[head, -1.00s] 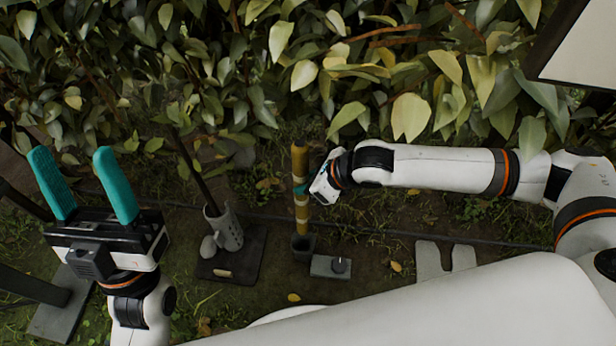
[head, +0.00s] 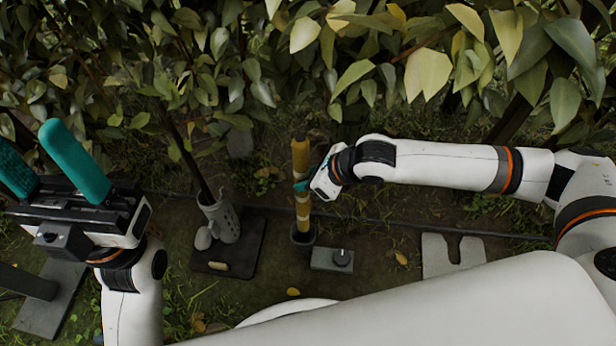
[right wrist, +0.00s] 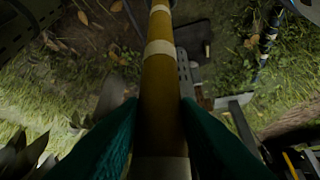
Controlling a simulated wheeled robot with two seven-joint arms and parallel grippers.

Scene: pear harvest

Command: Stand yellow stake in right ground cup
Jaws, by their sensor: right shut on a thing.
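The yellow stake (head: 301,160), with pale bands, stands about upright in the middle of the head view. Its lower end meets the mouth of a small dark ground cup (head: 303,238); how deep it sits inside is hidden. My right gripper (head: 303,186) comes from the right and is shut on the stake around mid-height. In the right wrist view, the stake (right wrist: 160,85) runs between the teal fingers. My left gripper (head: 30,150) is open and empty at the left, its teal fingers spread apart.
A grey perforated holder (head: 221,218) with a dark rod stands on a black base (head: 240,255) left of the cup. A grey block with a knob (head: 331,260) is right of the cup. A notched pale plate (head: 437,258) lies farther right. Dense foliage (head: 400,60) fills the back.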

